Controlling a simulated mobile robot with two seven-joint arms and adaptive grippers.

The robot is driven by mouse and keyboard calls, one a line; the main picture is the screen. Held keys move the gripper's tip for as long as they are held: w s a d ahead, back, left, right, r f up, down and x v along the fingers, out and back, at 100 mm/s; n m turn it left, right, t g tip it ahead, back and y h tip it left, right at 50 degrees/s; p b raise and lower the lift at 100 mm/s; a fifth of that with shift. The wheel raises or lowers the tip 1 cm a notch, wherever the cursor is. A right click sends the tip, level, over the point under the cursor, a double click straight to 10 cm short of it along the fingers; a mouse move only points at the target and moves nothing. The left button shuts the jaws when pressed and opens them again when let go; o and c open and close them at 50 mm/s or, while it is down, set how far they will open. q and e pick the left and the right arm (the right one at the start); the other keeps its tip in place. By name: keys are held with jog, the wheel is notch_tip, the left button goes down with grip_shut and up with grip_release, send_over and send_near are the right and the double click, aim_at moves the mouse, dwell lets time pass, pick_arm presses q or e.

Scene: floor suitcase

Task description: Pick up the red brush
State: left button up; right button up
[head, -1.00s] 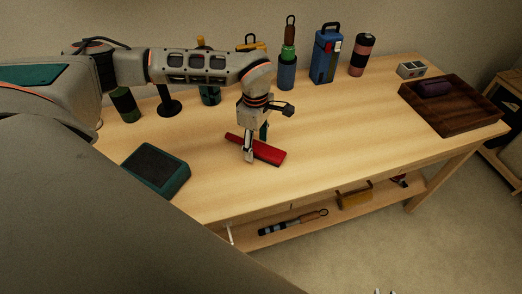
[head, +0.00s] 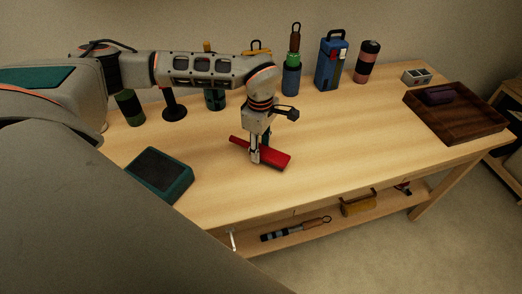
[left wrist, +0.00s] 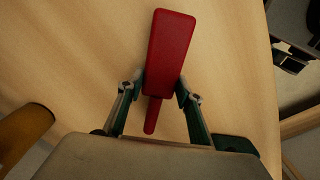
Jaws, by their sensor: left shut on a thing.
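The red brush (head: 273,157) lies on the wooden table near its front edge, its wide end toward the right in the head view. My left gripper (head: 257,157) points down over it, with a finger on each side near where the handle begins. In the left wrist view the brush (left wrist: 169,52) runs between the fingers of my left gripper (left wrist: 161,90), which are shut on it. I cannot tell whether the brush is clear of the tabletop. My right gripper is not in view.
A dark green box (head: 160,175) lies left of the brush. A blue case (head: 330,62), a pink-and-black cylinder (head: 367,62) and other items stand along the back. A dark wooden tray (head: 455,125) is at the right. A lower shelf (head: 300,228) holds tools. The table's middle right is clear.

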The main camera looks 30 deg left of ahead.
aim_at(261, 149)
pick_arm(q)
notch_tip(261, 149, up, 19)
jog(key=p, duration=0.1)
dwell(0.3)
jog(key=o, duration=0.4)
jog(key=shift+f, duration=0.1)
jog(key=shift+c, duration=0.6)
